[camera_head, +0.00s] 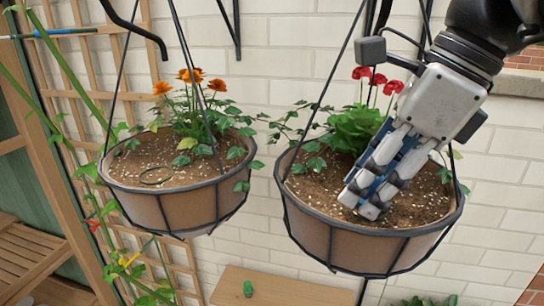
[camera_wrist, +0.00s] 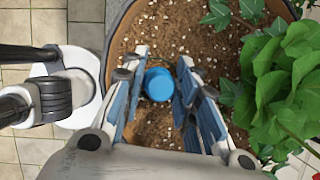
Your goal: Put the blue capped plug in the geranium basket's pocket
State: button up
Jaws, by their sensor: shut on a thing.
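The geranium basket (camera_head: 330,243) hangs at the right in the head view, with red flowers (camera_head: 378,76) and leafy green plants at its back. It also shows in the wrist view (camera_wrist: 112,35). My gripper (camera_head: 362,203) reaches down into its front right, fingertips at the soil. In the wrist view the blue capped plug (camera_wrist: 158,84) sits between my gripper's fingers (camera_wrist: 162,66), which are shut on it. Only its round blue cap shows. Its lower part is hidden, and I cannot tell whether it is in the pocket. The pocket itself is not clearly visible.
A second hanging basket (camera_head: 163,212) with orange flowers and a thin ring on its soil (camera_head: 157,175) hangs at the left. Hanging rods and large geranium leaves (camera_wrist: 285,70) crowd my gripper.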

jog(key=o, duration=0.9)
jog(key=shift+r, duration=0.4)
jog(key=s+d+r+p, duration=0.1)
jog(key=s+d, duration=0.1)
jog(key=d, duration=0.2)
jog(key=s+d+r+p, duration=0.1)
jog(key=s+d, duration=0.1)
jog(key=d, duration=0.1)
jog(key=s+d+r+p, duration=0.1)
jog(key=s+d, duration=0.1)
jog(key=d, duration=0.2)
jog(key=shift+d+r+p, duration=0.1)
jog(key=shift+d+p, duration=0.25)
